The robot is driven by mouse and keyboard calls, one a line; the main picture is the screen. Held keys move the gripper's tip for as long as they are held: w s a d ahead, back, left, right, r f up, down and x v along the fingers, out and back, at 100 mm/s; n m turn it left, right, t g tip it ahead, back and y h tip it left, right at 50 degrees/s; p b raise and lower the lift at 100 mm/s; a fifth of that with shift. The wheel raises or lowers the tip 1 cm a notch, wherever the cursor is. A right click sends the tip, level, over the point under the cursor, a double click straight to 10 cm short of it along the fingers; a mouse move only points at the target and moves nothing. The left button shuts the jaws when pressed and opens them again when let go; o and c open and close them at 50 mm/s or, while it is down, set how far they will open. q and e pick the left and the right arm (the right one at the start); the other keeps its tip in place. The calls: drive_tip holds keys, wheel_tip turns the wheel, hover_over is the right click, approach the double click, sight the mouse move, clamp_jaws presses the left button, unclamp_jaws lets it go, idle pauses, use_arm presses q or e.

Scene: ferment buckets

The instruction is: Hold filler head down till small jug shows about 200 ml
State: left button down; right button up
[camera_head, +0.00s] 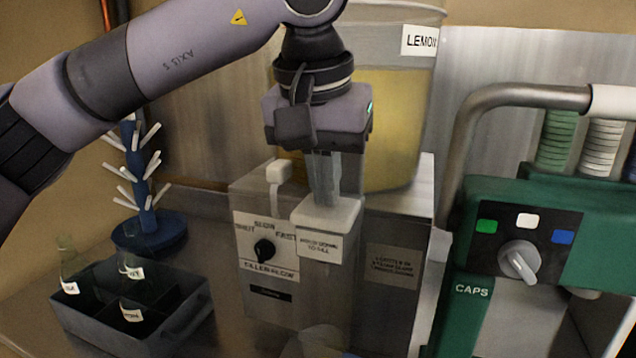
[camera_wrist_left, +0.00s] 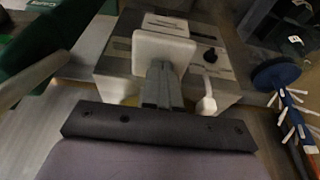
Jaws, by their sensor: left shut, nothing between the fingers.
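The filler head (camera_head: 327,240) is a white block with a printed label at the front of the grey filler box (camera_head: 265,305). My left gripper (camera_head: 326,203) points straight down with its fingers shut and empty. The fingertips meet the top of the filler head and look to be touching it. The wrist view also shows the white filler head (camera_wrist_left: 165,50) at the tips of my left gripper (camera_wrist_left: 160,75). A pale, see-through round shape (camera_head: 318,342), perhaps the small jug, shows below at the bottom edge. Its markings and level cannot be read. My right gripper is not in view.
A bucket of yellow liquid labelled lemon (camera_head: 397,120) stands behind the filler. A dark crate with bottles (camera_head: 185,325) and a blue drying tree (camera_head: 150,232) are at left. A green caps machine (camera_head: 475,290) with a bent metal handle is at right.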

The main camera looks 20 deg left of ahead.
use_arm(q)
drive_tip(key=v, duration=0.9)
drive_tip(key=shift+s+d, duration=0.1)
drive_tip(key=shift+d, duration=0.05)
